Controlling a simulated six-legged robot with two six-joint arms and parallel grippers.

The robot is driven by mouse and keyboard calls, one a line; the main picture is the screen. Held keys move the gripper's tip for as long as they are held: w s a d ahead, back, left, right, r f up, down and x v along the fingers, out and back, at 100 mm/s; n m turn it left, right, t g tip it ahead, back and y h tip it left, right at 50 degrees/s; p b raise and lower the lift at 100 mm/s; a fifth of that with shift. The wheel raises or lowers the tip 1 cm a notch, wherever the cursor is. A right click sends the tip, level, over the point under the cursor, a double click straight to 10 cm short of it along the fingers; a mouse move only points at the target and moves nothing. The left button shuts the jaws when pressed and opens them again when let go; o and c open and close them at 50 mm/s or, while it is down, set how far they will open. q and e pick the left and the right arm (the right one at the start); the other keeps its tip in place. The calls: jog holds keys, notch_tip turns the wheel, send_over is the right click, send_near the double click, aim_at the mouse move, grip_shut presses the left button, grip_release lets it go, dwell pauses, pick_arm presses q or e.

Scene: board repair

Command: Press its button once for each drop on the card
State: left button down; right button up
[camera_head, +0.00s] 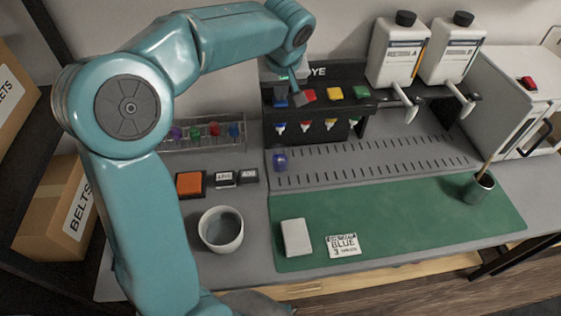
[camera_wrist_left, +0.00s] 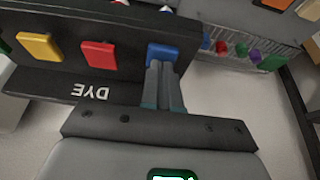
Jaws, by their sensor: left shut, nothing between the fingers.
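The card (camera_head: 344,245) lies on the green mat and reads "BLUE" with a 3 and small print below. The black dye dispenser (camera_head: 330,75) has blue, red, yellow and green buttons on top. The blue button (camera_head: 280,98) is the leftmost in the head view; it also shows in the left wrist view (camera_wrist_left: 163,53). My left gripper (camera_wrist_left: 164,66) is shut and empty, its fingertips at the edge of the blue button; whether they touch it is unclear. A small blue-purple round vessel (camera_head: 280,160) stands below the blue nozzle. My right gripper is not in view.
Two white pump bottles (camera_head: 397,50) stand right of the dispenser. A rack of coloured vials (camera_head: 205,135), an orange block (camera_head: 190,184), a white cup (camera_head: 221,229) and a white block (camera_head: 296,237) lie left and in front. The mat's middle (camera_head: 410,215) is clear.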

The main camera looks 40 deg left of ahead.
pick_arm(q)
jog(key=shift+r+p, duration=0.95)
jog(key=shift+r, duration=0.2)
notch_tip(320, 180, up, 6)
jog(key=p, duration=0.4)
jog(key=shift+p, duration=0.35)
jog(key=shift+s+d, duration=0.1)
dwell(0.4)
